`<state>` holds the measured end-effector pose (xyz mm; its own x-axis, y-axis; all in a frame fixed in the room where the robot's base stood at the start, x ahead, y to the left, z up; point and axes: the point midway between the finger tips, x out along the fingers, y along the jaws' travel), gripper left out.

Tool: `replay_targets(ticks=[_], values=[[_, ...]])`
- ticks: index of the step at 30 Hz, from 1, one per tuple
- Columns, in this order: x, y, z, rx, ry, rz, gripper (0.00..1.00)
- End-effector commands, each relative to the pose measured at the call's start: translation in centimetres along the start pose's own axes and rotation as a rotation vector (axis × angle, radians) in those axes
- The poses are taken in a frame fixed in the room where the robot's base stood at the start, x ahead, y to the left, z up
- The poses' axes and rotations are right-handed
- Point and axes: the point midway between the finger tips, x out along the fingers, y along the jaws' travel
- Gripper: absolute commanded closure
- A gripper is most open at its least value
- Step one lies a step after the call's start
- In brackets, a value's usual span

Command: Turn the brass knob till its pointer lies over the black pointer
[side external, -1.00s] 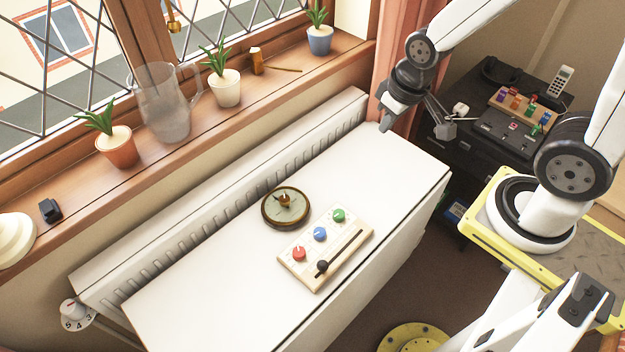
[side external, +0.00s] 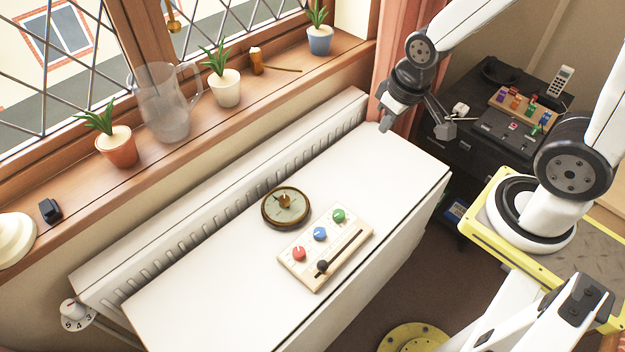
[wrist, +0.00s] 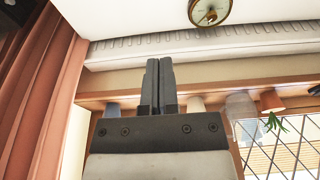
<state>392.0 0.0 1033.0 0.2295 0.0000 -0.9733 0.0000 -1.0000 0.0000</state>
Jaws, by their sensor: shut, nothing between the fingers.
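The brass knob (side external: 284,200) sits in the middle of a round dial with a dark rim (side external: 267,217) on the white table. The dial also shows at the top edge of the wrist view, with its knob (wrist: 210,16). The black pointer and the knob's pointer are too small for me to tell how they lie to each other. My gripper (side external: 384,127) is up at the table's far right end, well apart from the dial. Its two fingers (wrist: 159,60) are together and empty in the wrist view.
A wooden panel (side external: 300,277) with red, blue and green knobs and a black slider stands just right of the dial. A radiator (side external: 150,240) runs behind the table. Potted plants and a glass jug (side external: 165,105) stand on the sill. The table's left part is clear.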

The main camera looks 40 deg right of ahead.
Motion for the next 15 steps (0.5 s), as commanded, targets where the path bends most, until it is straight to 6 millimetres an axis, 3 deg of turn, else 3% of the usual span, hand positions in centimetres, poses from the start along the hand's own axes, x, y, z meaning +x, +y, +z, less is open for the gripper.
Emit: replay_targets(ticks=[8,15], values=[[0.00,0.00,0.00,0.000,0.000,0.000,0.97],[0.31,-0.25,-0.59,-0.004,-0.006,-0.001,0.22]])
